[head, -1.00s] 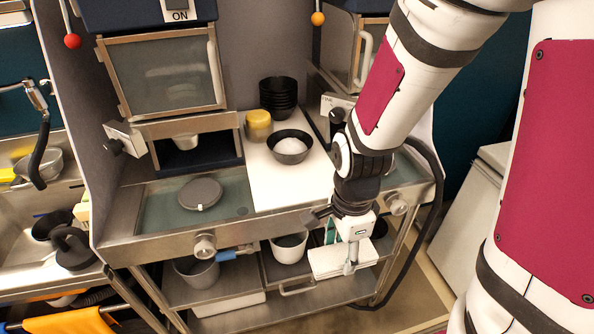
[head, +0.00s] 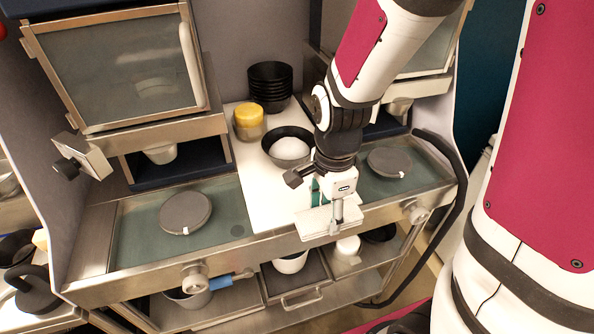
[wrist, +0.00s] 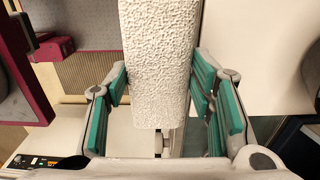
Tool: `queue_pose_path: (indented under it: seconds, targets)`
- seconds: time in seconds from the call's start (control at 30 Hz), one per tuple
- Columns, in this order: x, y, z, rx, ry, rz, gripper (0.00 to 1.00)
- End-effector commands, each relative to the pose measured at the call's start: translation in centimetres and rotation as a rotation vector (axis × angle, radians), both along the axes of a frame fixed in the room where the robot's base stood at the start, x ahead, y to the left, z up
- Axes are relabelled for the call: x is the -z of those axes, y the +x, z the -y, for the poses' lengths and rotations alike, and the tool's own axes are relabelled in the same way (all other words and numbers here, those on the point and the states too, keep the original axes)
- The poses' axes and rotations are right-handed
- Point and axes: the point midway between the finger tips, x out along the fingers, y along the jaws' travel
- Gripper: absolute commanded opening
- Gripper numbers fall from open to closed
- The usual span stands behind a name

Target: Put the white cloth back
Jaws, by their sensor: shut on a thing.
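The white cloth (head: 322,222) is a folded, flat, textured block in the head view, in front of the counter's front rail. My gripper (head: 320,195) is shut on it, and its teal finger pads show just above the cloth. In the wrist view the cloth (wrist: 158,65) reaches out lengthwise between the two teal fingers of my gripper (wrist: 160,100). Its far end runs out of the top of that view.
The white board (head: 262,186) on the counter is bare at its front. A black bowl (head: 287,150) with white contents, stacked black bowls (head: 270,82) and a yellow-lidded jar (head: 249,120) stand behind. Dark round lids lie on both sides. Below is a shelf with a white pot (head: 291,263).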

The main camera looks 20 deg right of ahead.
Motion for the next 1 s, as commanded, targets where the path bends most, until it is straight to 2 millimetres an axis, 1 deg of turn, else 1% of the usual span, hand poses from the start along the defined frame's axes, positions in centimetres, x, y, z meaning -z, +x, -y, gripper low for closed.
queue_pose_path:
  seconds: [0.17, 0.3, 0.4, 0.5, 0.6, 0.67, 0.9, 1.0]
  targets:
    - [0.3, 3.3, 0.1, 0.002, 0.0, -0.002, 0.27]
    - [0.6, 6.6, 0.1, 0.001, 0.0, -0.001, 0.27]
    - [0.8, 8.6, 0.1, 0.001, 0.0, -0.001, 0.27]
    - [0.9, 10.1, 0.1, 0.001, 0.0, -0.001, 0.27]
    - [1.0, 10.9, 0.1, 0.001, 0.001, 0.0, 0.27]
    - [1.2, 11.0, 0.1, 0.0, 0.0, -0.002, 0.27]
    - [3.8, 10.9, 0.1, 0.001, 0.001, -0.004, 0.27]
    - [4.4, 11.0, 0.1, 0.001, 0.001, -0.002, 0.27]
